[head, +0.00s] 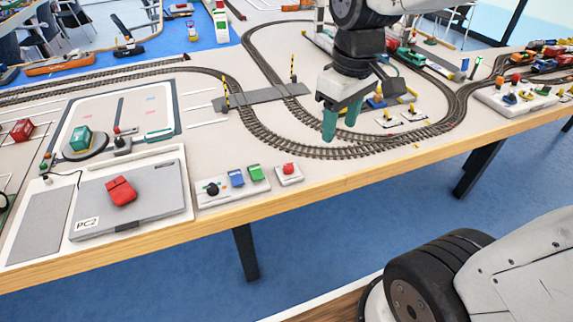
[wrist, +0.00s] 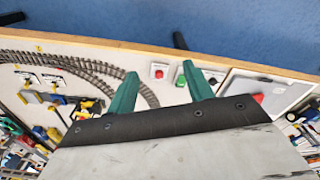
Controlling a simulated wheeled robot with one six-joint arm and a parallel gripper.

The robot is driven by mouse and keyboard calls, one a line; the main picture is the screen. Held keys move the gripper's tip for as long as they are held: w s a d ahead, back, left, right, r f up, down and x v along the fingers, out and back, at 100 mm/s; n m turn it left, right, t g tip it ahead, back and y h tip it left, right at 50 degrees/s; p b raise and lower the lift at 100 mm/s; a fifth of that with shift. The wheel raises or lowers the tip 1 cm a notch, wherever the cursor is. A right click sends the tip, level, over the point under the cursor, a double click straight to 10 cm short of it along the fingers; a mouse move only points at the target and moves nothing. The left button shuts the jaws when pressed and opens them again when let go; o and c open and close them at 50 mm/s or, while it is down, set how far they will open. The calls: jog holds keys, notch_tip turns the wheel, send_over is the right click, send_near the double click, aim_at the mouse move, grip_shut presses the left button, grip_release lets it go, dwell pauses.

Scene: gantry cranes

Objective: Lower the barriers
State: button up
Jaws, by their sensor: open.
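Two yellow-and-black barriers stand upright at the grey level crossing (head: 262,97): the left barrier (head: 226,94) and the right barrier (head: 293,69). Near the table's front edge is a white control box (head: 233,194) with a black knob (head: 213,189), a blue button (head: 237,178) and a green button (head: 255,172). A small box with a red button (head: 289,169) sits to its right. My gripper (head: 341,120) is open and empty, above the track to the right of these controls. In the wrist view, the red button (wrist: 159,72) shows between the green fingers, the green button (wrist: 181,80) beside the right finger.
A curved railway track (head: 300,150) runs below my gripper. A grey PC2 case (head: 140,205) with a red object (head: 121,191) lies left of the controls.

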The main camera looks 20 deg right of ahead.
jog(key=w+f+n, duration=0.3)
jog(key=w+f, duration=0.1)
jog(key=w, duration=0.3)
jog(key=n+g, duration=0.1)
jog(key=n, duration=0.4)
send_over(288, 166)
jog(key=f, duration=1.5)
jog(key=shift+w+d, duration=0.2)
notch_tip(288, 166, down, 7)
jog(key=shift+s+r, duration=0.1)
jog(key=shift+s, duration=0.05)
jog(key=shift+f, duration=0.55)
jog(key=shift+c, duration=0.2)
jog(key=shift+a, duration=0.1)
jog(key=c, duration=0.9)
